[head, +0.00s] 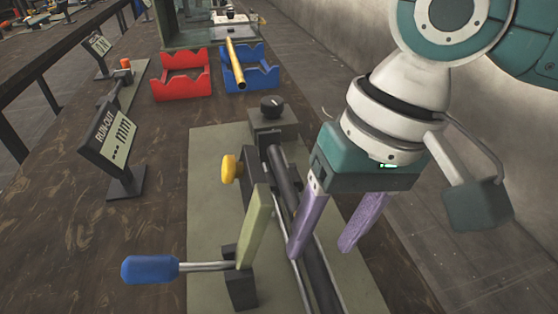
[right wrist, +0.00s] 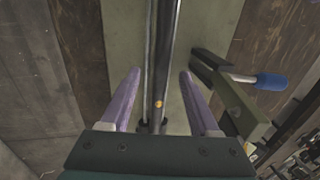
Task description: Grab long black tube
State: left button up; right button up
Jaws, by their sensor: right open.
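The long black tube (head: 319,282) lies along a grey-green press fixture (head: 210,200), beside a thin bright rail. My right gripper (head: 320,252) has purple fingers, spread apart and empty. In the head view it hangs over the tube, with one finger hiding part of it. In the right wrist view the black tube (right wrist: 168,50) runs lengthwise between the two open fingers (right wrist: 160,74). Whether the fingertips reach down beside it is hard to tell. My left gripper is not in view.
A blue-handled lever (head: 150,269) and a yellow knob (head: 231,168) stick out left of the fixture. Red (head: 182,85) and blue (head: 262,78) V-blocks stand farther back; a brass tube (head: 235,62) rests on the blue one. A run-out display (head: 112,135) stands left.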

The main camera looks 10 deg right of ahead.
aim_at(312, 259)
jog(key=shift+x, duration=1.1)
jog(key=shift+c, duration=0.2)
grip_shut()
